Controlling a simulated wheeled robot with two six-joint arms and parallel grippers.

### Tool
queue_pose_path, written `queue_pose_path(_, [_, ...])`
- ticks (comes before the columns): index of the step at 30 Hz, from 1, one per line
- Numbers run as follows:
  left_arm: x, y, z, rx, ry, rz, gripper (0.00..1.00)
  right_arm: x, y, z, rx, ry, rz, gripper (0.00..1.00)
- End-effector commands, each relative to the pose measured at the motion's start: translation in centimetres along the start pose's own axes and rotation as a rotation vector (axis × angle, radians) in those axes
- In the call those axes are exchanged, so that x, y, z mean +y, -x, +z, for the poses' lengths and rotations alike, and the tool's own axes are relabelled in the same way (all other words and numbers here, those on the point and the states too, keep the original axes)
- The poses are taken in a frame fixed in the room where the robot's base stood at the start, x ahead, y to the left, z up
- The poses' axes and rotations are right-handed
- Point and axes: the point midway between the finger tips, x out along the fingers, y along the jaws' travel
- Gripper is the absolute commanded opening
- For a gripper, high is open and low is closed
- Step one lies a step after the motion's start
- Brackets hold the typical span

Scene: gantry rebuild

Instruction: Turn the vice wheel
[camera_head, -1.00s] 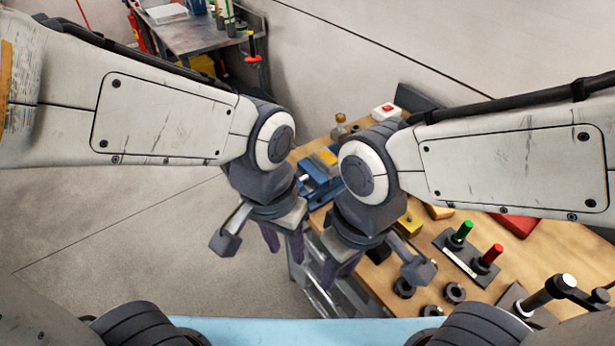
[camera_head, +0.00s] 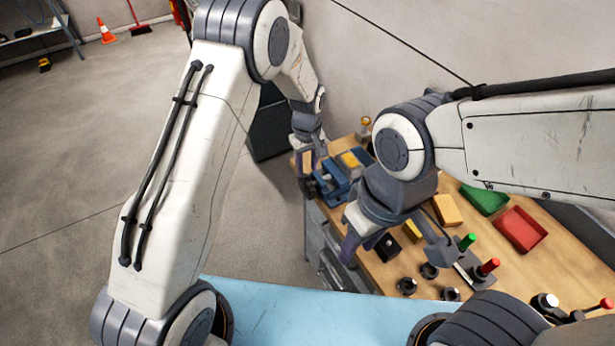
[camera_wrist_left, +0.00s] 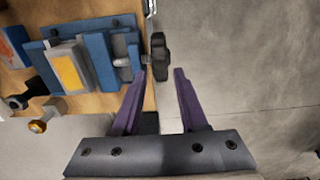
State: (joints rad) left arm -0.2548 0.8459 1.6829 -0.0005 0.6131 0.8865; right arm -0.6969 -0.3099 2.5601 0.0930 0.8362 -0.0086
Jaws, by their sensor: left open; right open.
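The blue vice (camera_head: 331,187) stands at the left end of the wooden bench. In the left wrist view the vice (camera_wrist_left: 104,68) shows a yellow-marked block between its jaws and a dark wheel (camera_wrist_left: 160,58) on its screw end, out past the bench edge. My left gripper (camera_head: 306,168) is at the vice, partly hard to make out in the head view. In the left wrist view its purple fingers (camera_wrist_left: 160,76) are open, their tips just short of the wheel and to either side of it; contact cannot be told. My right gripper (camera_head: 364,246) is open and empty above the bench's front edge.
The floor (camera_head: 60,180) left of the bench is clear.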

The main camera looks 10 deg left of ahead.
Motion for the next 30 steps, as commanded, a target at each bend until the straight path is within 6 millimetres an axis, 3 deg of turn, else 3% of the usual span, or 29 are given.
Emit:
queue_pose_path(3, [-0.1, -2.1, 0.1, -0.003, -0.002, -0.004, 0.42, -0.1, 1.5, -0.1, 0.0, 0.0, 0.0, 0.42])
queue_pose_path(11, [0.0, -5.7, 0.1, -0.002, -0.003, -0.002, 0.42, -0.2, 2.8, -0.2, 0.0, -0.002, 0.0, 0.42])
queue_pose_path(23, [0.0, -6.8, 0.1, 0.0, -0.003, 0.001, 0.42, -0.2, 2.9, -0.2, 0.0, -0.003, 0.0, 0.42])
queue_pose_path(24, [0.0, -6.8, 0.1, 0.0, -0.003, 0.001, 0.39, -0.2, 2.9, -0.2, 0.0, -0.003, 0.0, 0.42])
queue_pose_path(27, [0.0, -6.8, 0.1, 0.0, -0.003, 0.001, 0.0, -0.2, 2.9, -0.2, 0.0, -0.003, 0.0, 0.42])
queue_pose_path(30, [0.0, -6.8, 0.1, 0.0, -0.003, 0.001, 0.0, -0.2, 2.9, -0.2, 0.0, -0.003, 0.0, 0.42])
